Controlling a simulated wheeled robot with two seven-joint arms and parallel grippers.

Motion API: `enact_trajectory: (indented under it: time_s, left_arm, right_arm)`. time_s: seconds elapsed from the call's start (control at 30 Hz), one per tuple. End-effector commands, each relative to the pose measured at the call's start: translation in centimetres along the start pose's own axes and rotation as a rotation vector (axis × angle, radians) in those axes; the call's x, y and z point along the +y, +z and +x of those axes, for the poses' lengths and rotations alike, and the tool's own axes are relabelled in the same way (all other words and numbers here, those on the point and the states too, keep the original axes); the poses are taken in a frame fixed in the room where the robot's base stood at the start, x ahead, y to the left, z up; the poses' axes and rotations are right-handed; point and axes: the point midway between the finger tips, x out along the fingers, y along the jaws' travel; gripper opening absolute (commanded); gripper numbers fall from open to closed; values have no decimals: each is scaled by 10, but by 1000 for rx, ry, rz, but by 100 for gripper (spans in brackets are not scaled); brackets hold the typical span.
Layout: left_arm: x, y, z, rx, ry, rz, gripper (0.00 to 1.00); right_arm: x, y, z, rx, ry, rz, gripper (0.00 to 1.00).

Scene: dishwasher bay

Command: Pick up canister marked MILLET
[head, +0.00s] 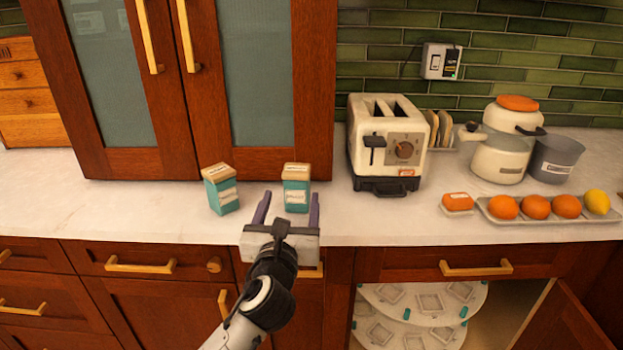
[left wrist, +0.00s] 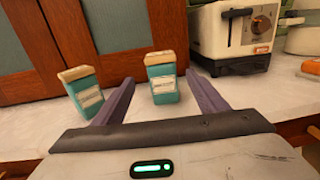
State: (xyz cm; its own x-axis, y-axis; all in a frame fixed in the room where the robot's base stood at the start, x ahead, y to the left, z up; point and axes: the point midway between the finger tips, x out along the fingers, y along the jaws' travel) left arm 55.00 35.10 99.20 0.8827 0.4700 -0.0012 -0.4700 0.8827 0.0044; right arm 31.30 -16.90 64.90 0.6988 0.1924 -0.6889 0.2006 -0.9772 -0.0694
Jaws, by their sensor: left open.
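Two teal canisters with tan lids and white labels stand on the white counter. The left canister (head: 221,190) is slightly turned and stands outside my left gripper, to its left; it also shows in the left wrist view (left wrist: 84,93). The right canister (head: 296,190) stands beyond my left gripper, in line with the gap between the fingers; it also shows in the left wrist view (left wrist: 161,80). The label writing is too small to read, so I cannot tell which one is marked MILLET. My left gripper (head: 287,208) is open and empty. My right gripper is not in view.
A toaster (head: 385,138) stands right of the canisters, with a toast rack (head: 440,130) behind it. A tray (head: 545,217) of oranges and a lemon lies farther right, near pots (head: 500,155). Tall cabinet doors (head: 262,160) rise close behind the canisters. The counter's left part is clear.

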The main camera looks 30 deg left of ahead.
Motion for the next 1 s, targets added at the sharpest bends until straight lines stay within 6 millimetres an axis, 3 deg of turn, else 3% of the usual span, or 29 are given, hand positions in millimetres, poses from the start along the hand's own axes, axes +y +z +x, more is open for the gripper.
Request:
enact_trajectory:
  time_s: [0.2, 0.33, 0.73, 1.0]
  left_arm:
    - [0, 0, 34, -2, 1, 0, 66]
    - [0, -1, 45, 0, 0, -2, 66]
    - [-6, -9, 93, 0, 0, -4, 66]
    - [-6, -10, 97, 1, -2, -3, 66]
  right_arm:
    - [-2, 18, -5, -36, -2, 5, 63]
    - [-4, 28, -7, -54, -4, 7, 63]
    - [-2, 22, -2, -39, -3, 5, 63]
    - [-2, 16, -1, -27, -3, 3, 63]
